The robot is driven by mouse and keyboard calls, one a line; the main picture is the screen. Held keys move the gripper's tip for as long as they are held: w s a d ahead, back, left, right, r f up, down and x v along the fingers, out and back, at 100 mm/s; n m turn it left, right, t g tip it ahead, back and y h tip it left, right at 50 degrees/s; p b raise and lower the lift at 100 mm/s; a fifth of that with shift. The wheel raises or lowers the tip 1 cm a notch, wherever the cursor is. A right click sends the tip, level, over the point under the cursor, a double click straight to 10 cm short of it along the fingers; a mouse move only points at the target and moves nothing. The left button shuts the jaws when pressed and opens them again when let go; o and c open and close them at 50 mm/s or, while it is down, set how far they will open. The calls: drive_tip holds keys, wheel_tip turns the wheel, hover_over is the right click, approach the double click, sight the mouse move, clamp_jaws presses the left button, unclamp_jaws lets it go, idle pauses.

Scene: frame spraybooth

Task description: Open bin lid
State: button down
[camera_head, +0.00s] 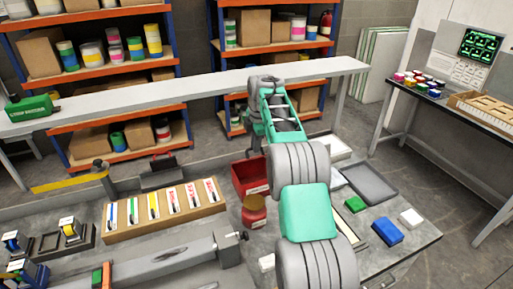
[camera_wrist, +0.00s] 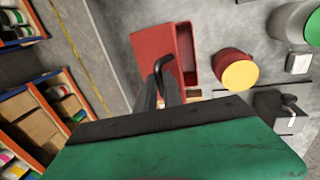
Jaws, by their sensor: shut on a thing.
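The red bin (camera_head: 250,178) stands on the workbench, partly hidden behind my arm in the head view. In the wrist view its right part (camera_wrist: 188,45) shows a dark recess, and a flat red lid panel (camera_wrist: 150,45) lies to the left of it. A bent black handle (camera_wrist: 163,64) shows in front of the panel. My gripper (camera_wrist: 161,92) is shut on the handle, its dark fingers close together. How far the lid stands from the bin is hard to tell. In the head view my arm hides the fingers and lid.
A red can with a yellow top (camera_wrist: 240,75) stands beside the bin. A long pale beam (camera_head: 190,88) spans behind.

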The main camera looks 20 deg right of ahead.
drive_tip(key=shift+w+r+p, duration=0.1)
drive_tip(key=shift+w+p, duration=0.55)
drive_tip(key=shift+w, duration=0.8)
drive_tip(key=shift+a, duration=0.1)
drive_tip(key=c, duration=1.9)
unclamp_jaws()
drive_tip(key=o, duration=0.3)
drive_tip(key=shift+w, duration=0.25)
drive_tip(key=shift+o, duration=0.5)
drive_tip(key=shift+s+r, duration=0.1)
drive_tip(key=shift+r, duration=0.05)
